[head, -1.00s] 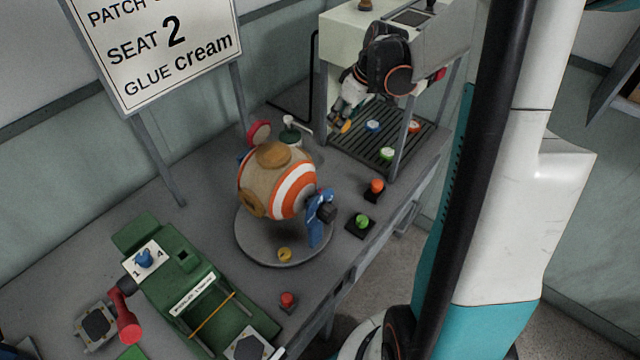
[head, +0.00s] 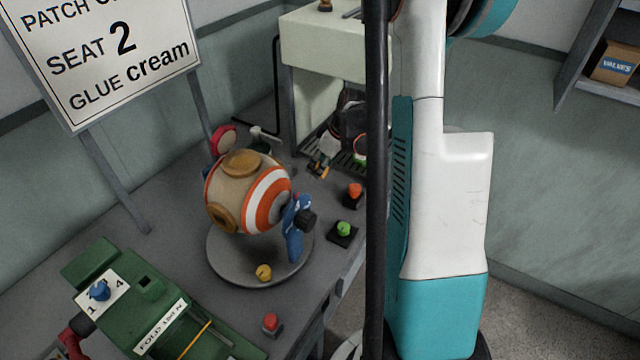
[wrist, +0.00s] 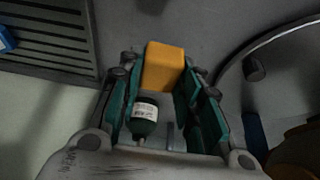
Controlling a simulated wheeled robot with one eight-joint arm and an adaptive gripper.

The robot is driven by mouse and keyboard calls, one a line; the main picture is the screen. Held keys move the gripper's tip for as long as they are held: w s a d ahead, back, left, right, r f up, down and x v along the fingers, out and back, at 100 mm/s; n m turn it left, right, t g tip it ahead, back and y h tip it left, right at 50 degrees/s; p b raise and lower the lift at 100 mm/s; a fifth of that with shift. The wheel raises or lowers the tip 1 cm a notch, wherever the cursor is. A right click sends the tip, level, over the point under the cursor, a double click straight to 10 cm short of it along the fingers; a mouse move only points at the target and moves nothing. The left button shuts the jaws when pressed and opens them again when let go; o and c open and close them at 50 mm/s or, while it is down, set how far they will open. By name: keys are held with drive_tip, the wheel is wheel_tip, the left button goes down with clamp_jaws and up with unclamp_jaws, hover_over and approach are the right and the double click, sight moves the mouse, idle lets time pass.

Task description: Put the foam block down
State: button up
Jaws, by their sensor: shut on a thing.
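The foam block (wrist: 163,66) is a yellow-orange block between my fingertips in the wrist view. My gripper (wrist: 160,80) is shut on it, with a finger on each side. Grey bench surface shows around the block in the wrist view. I cannot tell whether the block touches the bench.
A dark green bottle (wrist: 143,118) with a white label shows between my fingers, nearer the palm. The slatted tray (wrist: 45,45) lies left. The striped ball (head: 247,192) stands on a round turntable (head: 222,262). Orange (head: 355,190) and green (head: 344,229) buttons are nearby.

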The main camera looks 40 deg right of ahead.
sight(320, 188)
drive_tip(key=shift+f+b, duration=0.85)
drive_tip(key=shift+f, duration=2.1)
drive_tip(key=shift+f, duration=0.15)
drive_tip(key=o, duration=1)
drive_tip(key=shift+r, duration=0.35)
drive_tip(key=p+v, duration=0.4)
drive_tip(key=v, duration=0.7)
drive_tip(key=shift+r, duration=0.35)
